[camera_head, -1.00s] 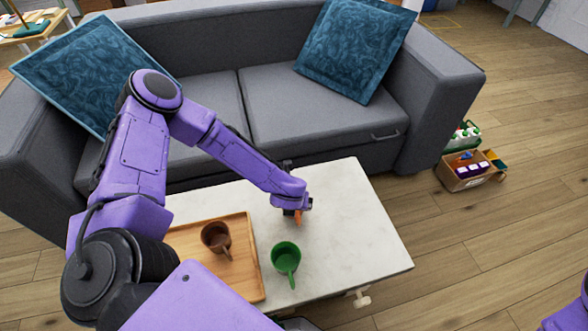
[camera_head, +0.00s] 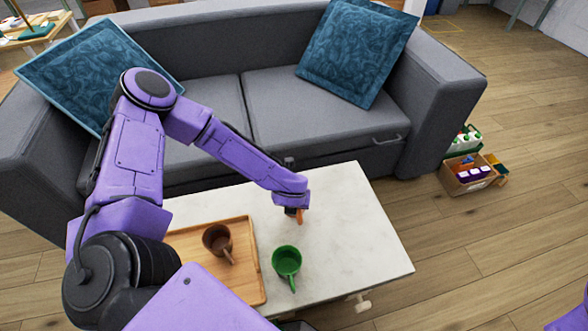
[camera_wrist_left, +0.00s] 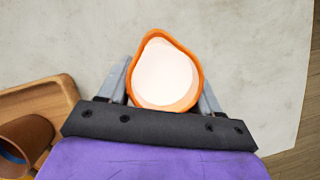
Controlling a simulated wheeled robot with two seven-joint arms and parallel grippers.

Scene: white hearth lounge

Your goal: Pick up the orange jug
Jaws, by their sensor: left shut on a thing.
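The orange jug (camera_wrist_left: 168,72) is between the two fingers of my left gripper (camera_wrist_left: 166,92) in the left wrist view, with its pale inside and orange rim facing the camera. The gripper is shut on it. In the head view only a small orange part of the jug (camera_head: 300,215) shows under my left gripper (camera_head: 292,210), over the back part of the white table (camera_head: 345,230). My wrist hides most of the jug there. I cannot tell whether the jug touches the table. My right gripper is not in view.
A wooden tray (camera_head: 255,272) holding a brown mug (camera_head: 217,240) lies on the table's left part. A green mug (camera_head: 286,262) stands right of the tray. A grey sofa (camera_head: 300,95) is behind the table. The table's right part is clear.

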